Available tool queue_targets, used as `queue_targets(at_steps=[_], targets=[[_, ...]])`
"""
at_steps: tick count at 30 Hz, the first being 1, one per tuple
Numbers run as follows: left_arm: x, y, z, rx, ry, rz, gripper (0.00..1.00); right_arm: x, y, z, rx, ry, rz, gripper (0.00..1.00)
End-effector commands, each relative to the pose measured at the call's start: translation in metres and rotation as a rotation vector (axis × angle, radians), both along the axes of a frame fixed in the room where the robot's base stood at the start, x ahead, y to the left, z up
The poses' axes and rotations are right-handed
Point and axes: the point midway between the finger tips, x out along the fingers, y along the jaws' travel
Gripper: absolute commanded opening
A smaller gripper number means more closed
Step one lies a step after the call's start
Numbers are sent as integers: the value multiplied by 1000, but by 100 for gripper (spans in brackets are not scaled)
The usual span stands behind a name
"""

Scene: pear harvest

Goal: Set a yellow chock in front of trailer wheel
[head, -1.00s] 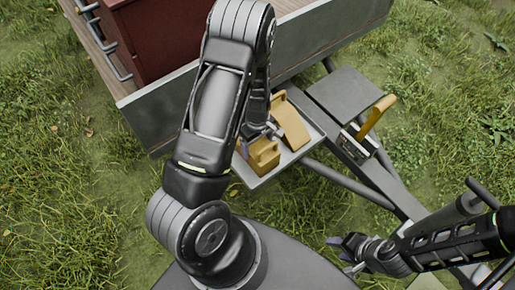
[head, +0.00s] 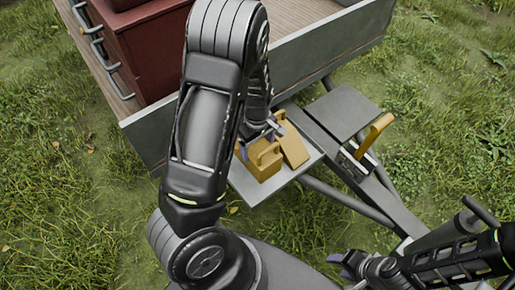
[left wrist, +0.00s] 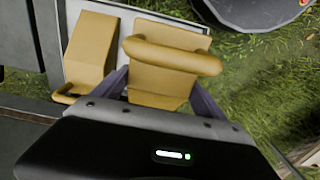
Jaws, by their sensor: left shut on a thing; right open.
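Two yellow chocks are at the grey tray (head: 250,192) on the trailer's front frame. My left gripper (head: 258,143) is shut on the nearer chock (head: 263,164). In the left wrist view its fingers (left wrist: 160,98) flank this chock (left wrist: 158,80), whose thick handle bar faces the camera. I cannot tell whether it is clear of the tray. The other chock (head: 293,148) lies on the tray, and also shows in the left wrist view (left wrist: 90,52). My right gripper (head: 345,262) is open and empty at the lower right. No trailer wheel is visible.
The trailer bed (head: 300,50) carries a dark red chest (head: 150,50). A grey plate (head: 342,108) and a yellow lever (head: 377,132) stand on the drawbar, right of the tray. Open grass (head: 70,190) lies left of the trailer.

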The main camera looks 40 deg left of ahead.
Motion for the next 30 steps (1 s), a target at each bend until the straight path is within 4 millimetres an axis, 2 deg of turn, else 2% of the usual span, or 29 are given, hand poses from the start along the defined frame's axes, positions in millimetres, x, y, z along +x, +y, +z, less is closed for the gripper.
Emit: queue_targets(at_steps=[13, 17, 20, 27, 30], targets=[[1, 0, 0, 0, -1, -3, 9, 0, 0, 0, 0, 0, 0, 47], [6, -8, 3, -3, -1, -81, 9, 0, 0, 2, 0, 0, 0, 47], [18, -25, 10, -6, -3, -253, 9, 0, 0, 4, 0, 0, 0, 47], [52, -91, 34, -8, -4, -923, 9, 0, 0, 12, 0, 0, 0, 47], [60, -112, 42, -4, -3, -1140, 9, 0, 0, 14, 0, 1, 0, 47]])
